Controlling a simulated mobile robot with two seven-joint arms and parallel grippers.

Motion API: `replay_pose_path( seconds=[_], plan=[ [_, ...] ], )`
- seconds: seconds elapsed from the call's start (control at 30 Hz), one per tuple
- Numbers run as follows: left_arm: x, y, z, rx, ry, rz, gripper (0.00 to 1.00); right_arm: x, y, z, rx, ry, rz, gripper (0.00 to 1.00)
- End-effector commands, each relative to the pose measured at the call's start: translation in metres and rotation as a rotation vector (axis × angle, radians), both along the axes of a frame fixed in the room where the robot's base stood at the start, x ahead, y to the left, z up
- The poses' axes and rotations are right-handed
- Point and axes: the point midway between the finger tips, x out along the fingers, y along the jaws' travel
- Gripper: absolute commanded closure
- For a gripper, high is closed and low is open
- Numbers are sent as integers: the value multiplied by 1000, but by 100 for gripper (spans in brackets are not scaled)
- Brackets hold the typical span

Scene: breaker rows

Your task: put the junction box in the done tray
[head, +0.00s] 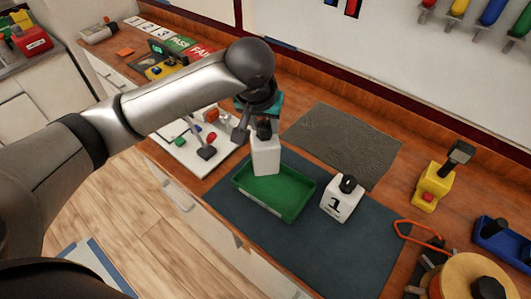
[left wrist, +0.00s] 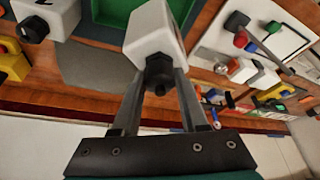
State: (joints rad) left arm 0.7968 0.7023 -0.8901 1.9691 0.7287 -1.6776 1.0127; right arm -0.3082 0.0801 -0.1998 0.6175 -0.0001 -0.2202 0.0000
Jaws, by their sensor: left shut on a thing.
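A white junction box (head: 266,156) with a black knob-like fitting on top is held upright by my left gripper (head: 262,128). In the left wrist view, the box (left wrist: 155,30) hangs beyond the two fingers (left wrist: 158,95), which are shut on its black fitting. The green tray (head: 291,216) lies on the dark mat, and in the head view the box's lower end overlaps its back part. I cannot tell how far the box is above the tray floor. The tray also shows in part in the left wrist view (left wrist: 108,12). My right gripper is not in view.
A second white box (head: 342,198) marked 1 stands just right of the tray. A white board with coloured parts (head: 184,153) lies to the left. A yellow tool (head: 432,187), an orange loop (head: 417,236) and a reel (head: 470,278) are at right. The grey mat (head: 343,144) behind is clear.

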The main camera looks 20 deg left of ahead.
Motion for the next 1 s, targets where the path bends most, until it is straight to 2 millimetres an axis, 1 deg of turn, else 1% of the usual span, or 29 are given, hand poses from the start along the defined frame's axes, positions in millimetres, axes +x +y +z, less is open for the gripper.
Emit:
replay_pose_path(
  seconds=[0.03, 0.1, 0.2, 0.37, 0.6, 0.7, 1.0],
  plan=[
    [0, 1, -13, 1, 0, 2, 100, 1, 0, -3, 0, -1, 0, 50],
    [0, 0, -27, 1, -1, 1, 100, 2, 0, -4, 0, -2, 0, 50],
    [1, 0, -40, 0, -3, 1, 100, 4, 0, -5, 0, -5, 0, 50],
    [1, 0, -51, -1, -4, 0, 100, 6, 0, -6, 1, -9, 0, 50],
    [1, 0, -84, 0, -3, 0, 100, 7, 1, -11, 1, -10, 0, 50],
    [1, 0, -89, 0, -4, -1, 100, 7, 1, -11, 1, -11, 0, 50],
    [1, 0, -90, -1, -4, 0, 100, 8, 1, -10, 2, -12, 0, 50]
  ],
)
